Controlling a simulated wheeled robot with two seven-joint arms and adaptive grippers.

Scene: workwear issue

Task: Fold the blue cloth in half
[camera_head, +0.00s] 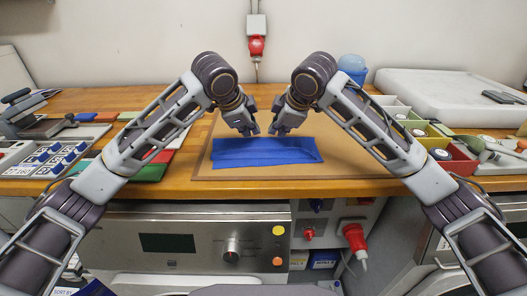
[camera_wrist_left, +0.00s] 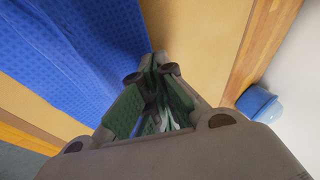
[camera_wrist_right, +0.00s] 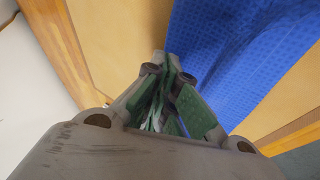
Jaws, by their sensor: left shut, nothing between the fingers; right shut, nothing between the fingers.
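The blue cloth (camera_head: 266,152) lies as a long, narrow strip on a tan board (camera_head: 225,178) on the wooden bench. A layer edge shows near its right end, so it looks doubled over. My left gripper (camera_head: 254,131) is shut and empty just behind the cloth's far edge, near its middle. My right gripper (camera_head: 274,131) is shut and empty close beside it. In the left wrist view the cloth (camera_wrist_left: 70,50) lies left of the shut fingers (camera_wrist_left: 152,62). In the right wrist view the cloth (camera_wrist_right: 235,60) lies right of the shut fingers (camera_wrist_right: 166,62).
Colored folders (camera_head: 150,170) and a tray of labeled items (camera_head: 45,158) are at the left. Small bins (camera_head: 455,160) stand at the right. A blue container (camera_head: 352,66) and a white slab (camera_head: 440,95) are at the back right. The board around the cloth is clear.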

